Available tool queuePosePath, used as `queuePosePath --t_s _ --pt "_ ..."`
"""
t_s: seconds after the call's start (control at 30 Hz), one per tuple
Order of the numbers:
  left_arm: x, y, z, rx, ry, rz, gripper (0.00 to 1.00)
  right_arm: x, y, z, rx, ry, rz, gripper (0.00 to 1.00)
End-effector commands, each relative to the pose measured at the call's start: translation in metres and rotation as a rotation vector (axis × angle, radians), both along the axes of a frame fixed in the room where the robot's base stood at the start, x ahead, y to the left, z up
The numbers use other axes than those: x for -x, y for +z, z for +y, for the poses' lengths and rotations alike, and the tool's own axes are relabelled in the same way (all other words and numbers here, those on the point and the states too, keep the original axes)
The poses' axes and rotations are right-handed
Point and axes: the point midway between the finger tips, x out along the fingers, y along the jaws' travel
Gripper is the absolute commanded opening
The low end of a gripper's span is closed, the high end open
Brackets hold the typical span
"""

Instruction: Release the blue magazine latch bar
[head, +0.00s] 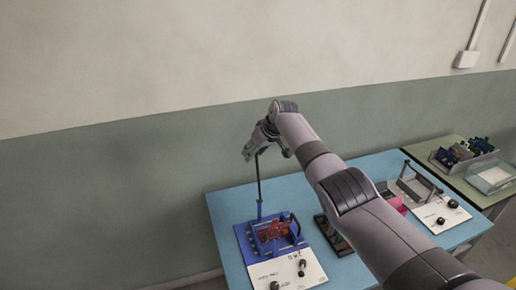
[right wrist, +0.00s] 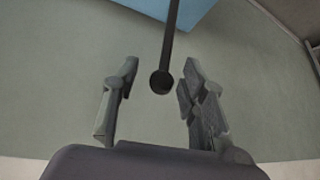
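A blue fixture (head: 244,241) stands on the left of the blue table, with a red part (head: 272,232) in it. A thin dark rod (head: 259,180) rises from a blue post (head: 260,209) at the fixture's back. I cannot tell which blue piece is the magazine latch bar. My right gripper (head: 262,146) is at the rod's top, high above the table. In the right wrist view the gripper (right wrist: 158,80) is open, and the rod's round dark end (right wrist: 161,83) lies between its fingers, with gaps on both sides. My left gripper is not in view.
A white panel with black knobs (head: 301,266) lies before the fixture. My right arm hides the table's middle. A green table (head: 483,193) holds trays. The wall stands close behind.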

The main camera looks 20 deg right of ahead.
Motion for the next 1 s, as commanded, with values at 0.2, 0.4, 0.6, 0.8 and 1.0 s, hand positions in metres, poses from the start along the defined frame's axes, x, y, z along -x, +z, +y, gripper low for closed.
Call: queuePosePath --t_s 0.2,0.4,0.6,0.8,1.0 --pt "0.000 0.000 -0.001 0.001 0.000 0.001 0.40 0.005 0.010 -0.003 -0.001 0.000 -0.002 0.39" --pt "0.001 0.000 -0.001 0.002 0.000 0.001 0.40 0.016 0.031 -0.008 0.000 0.000 -0.004 0.39" --pt "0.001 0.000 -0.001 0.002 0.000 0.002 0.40 0.032 0.059 -0.015 0.001 -0.001 -0.005 0.39" --pt "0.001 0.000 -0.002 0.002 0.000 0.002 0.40 0.048 0.087 -0.022 0.000 -0.001 -0.004 0.39" --pt "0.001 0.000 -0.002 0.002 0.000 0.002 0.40 0.056 0.101 -0.025 0.000 0.001 -0.002 0.39"
